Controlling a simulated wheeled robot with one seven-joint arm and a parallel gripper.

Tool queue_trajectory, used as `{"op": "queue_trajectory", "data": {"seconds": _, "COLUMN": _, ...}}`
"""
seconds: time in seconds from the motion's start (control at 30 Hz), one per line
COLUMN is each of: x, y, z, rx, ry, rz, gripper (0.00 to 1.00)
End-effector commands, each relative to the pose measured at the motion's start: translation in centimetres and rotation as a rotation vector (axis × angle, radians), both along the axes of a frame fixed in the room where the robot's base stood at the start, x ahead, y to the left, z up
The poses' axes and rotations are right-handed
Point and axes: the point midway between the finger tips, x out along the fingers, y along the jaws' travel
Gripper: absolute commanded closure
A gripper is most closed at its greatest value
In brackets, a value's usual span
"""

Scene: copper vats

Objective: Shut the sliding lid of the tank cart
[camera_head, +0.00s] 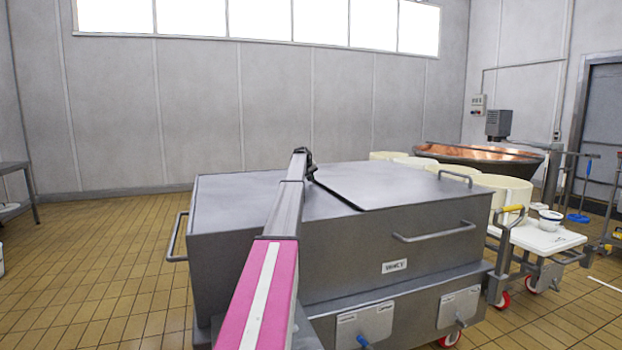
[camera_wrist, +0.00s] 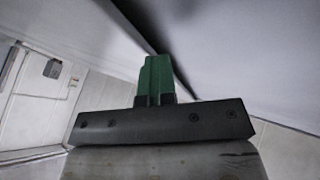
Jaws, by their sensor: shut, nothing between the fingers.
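The tank cart (camera_head: 395,262) is a large grey metal box in the middle of the head view. Its lid (camera_head: 405,180) is a flat grey panel over the right part of the top, with a bar handle (camera_head: 455,176) at its far right. The lid's dark left edge crosses the top; I cannot tell whether the surface left of it is open or covered. My gripper (camera_head: 310,168) is small and dark at the far end of my arm, near the lid's far left corner. In the wrist view its green fingers (camera_wrist: 156,70) are together and empty, close to a dark edge between grey surfaces; contact is unclear.
Side handles (camera_head: 175,238) stick out from the cart.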

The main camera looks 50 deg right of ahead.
Motion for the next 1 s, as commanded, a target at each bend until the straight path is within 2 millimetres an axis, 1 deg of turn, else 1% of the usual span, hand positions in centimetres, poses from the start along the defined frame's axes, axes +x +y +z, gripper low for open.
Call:
{"op": "queue_trajectory", "data": {"seconds": 0.03, "x": -0.3, "y": -0.6, "z": 0.1, "rx": -0.01, "ry": 0.003, "rz": -0.002, "gripper": 1.0}}
{"op": "queue_trajectory", "data": {"seconds": 0.17, "x": -0.3, "y": -0.6, "z": 0.1, "rx": -0.011, "ry": 0.004, "rz": -0.002, "gripper": 1.0}}
{"op": "queue_trajectory", "data": {"seconds": 0.27, "x": -0.1, "y": -0.2, "z": 0.1, "rx": -0.011, "ry": 0.004, "rz": -0.002, "gripper": 1.0}}
{"op": "queue_trajectory", "data": {"seconds": 0.37, "x": 0.5, "y": 0.7, "z": 0.1, "rx": -0.009, "ry": 0.004, "rz": 0.0, "gripper": 1.0}}
{"op": "queue_trajectory", "data": {"seconds": 0.47, "x": 1.2, "y": 2.0, "z": 0.1, "rx": -0.006, "ry": 0.003, "rz": 0.002, "gripper": 1.0}}
{"op": "queue_trajectory", "data": {"seconds": 0.57, "x": 2.4, "y": 3.8, "z": 0.1, "rx": -0.004, "ry": 0.001, "rz": 0.006, "gripper": 1.0}}
{"op": "queue_trajectory", "data": {"seconds": 0.9, "x": 1.7, "y": 8.1, "z": 5.8, "rx": -0.003, "ry": 0.0, "rz": 0.005, "gripper": 1.0}}
{"op": "queue_trajectory", "data": {"seconds": 1.0, "x": 1.7, "y": 9.0, "z": 7.0, "rx": -0.002, "ry": 0.0, "rz": 0.004, "gripper": 1.0}}
